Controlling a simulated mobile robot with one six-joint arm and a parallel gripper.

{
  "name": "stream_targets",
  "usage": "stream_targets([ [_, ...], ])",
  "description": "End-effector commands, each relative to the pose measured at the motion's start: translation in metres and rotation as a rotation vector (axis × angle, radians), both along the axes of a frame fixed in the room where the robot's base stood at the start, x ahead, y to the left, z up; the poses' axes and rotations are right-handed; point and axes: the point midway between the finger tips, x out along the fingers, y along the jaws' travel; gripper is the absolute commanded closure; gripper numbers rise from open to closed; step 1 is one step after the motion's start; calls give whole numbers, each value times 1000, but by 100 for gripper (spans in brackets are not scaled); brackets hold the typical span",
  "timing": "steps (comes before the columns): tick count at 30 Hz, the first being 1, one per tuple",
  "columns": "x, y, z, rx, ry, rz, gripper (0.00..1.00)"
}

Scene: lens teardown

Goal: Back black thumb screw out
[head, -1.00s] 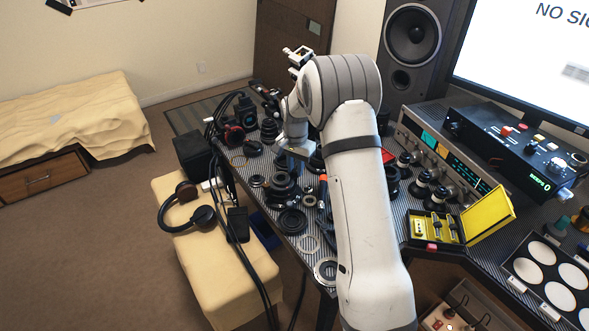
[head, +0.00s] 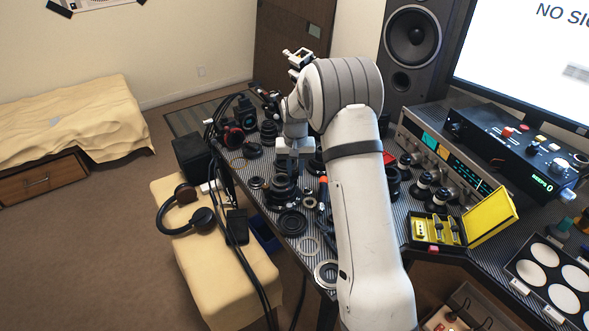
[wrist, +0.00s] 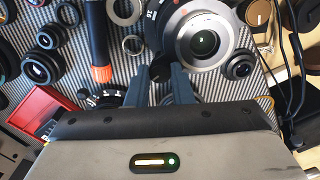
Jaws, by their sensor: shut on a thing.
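The black thumb screw (wrist: 161,70) shows in the wrist view between the tips of my gripper (wrist: 165,84), which is shut on it. It sits at the lower left edge of a lens (wrist: 202,43) with a silver ring and dark glass; I cannot tell whether it is still threaded in. In the head view my gripper (head: 289,168) is above the dark lens body (head: 283,190) on the striped bench. The screw is too small to make out there.
An orange-tipped tool (wrist: 101,74) and several loose rings and lens parts lie left of the lens in the wrist view. A red box (wrist: 40,110) is at lower left. In the head view a yellow case (head: 437,229) stands open at right, and headphones (head: 187,210) rest on a cushioned bench.

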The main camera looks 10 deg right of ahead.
Motion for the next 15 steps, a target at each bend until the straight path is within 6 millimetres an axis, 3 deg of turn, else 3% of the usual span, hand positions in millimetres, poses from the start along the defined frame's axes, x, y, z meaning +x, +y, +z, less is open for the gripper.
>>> stream_targets([
  [11, -1, 0, -1, -1, 3, 3, 100],
  [12, -1, 0, -1, -1, 3, 3, 77],
  [15, -1, 0, -1, -1, 3, 3, 69],
])
